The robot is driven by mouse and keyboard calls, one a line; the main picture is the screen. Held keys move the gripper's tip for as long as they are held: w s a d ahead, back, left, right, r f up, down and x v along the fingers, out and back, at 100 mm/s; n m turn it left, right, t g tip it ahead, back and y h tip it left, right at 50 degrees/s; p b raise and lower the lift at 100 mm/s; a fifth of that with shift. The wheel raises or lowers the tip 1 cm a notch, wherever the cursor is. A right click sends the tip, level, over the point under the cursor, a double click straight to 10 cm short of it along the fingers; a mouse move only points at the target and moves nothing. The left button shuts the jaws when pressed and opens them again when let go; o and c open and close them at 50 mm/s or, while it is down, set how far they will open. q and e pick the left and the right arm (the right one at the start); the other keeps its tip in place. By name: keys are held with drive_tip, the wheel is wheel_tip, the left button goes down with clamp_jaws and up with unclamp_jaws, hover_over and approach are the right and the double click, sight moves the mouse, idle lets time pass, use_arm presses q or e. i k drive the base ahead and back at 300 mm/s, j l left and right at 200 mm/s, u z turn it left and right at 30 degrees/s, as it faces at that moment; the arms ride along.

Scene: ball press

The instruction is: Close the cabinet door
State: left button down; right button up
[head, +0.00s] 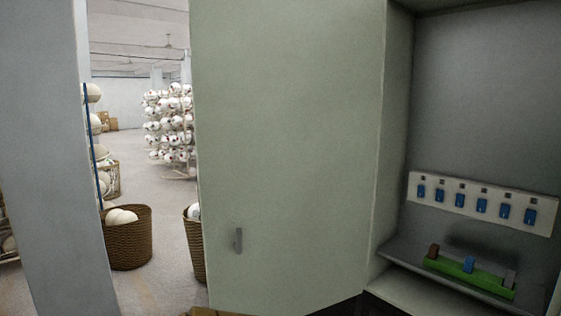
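The cabinet door (290,150) is a tall pale grey-green panel that stands open to the left of the cabinet opening. A small grey handle (238,240) sits low near its left edge. The cabinet (480,85) is open on the right, with its grey back wall and lower shelf showing. Neither of my grippers shows in the head view.
Inside the cabinet are a white strip (483,203) with several blue pieces and a green block (470,275) on the shelf. At left stand a grey post (50,150), a wicker basket (128,238) with balls, and a ball rack (170,125) farther back.

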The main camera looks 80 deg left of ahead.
sight(286, 93)
drive_tip(key=k+j, duration=0.1)
drive_tip(key=j, duration=0.35)
drive_tip(key=k+j, duration=0.15)
drive_tip(key=j, duration=0.3)
drive_tip(key=k+j, duration=0.1)
drive_tip(key=j, duration=0.35)
drive_tip(key=k+j, duration=0.15)
drive_tip(key=j, duration=0.3)
drive_tip(key=k+j, duration=0.1)
drive_tip(key=j, duration=0.35)
drive_tip(key=k+j, duration=0.15)
drive_tip(key=j, duration=0.3)
drive_tip(key=k+j, duration=0.1)
drive_tip(key=j, duration=0.35)
drive_tip(key=k+j, duration=0.15)
drive_tip(key=j, duration=0.3)
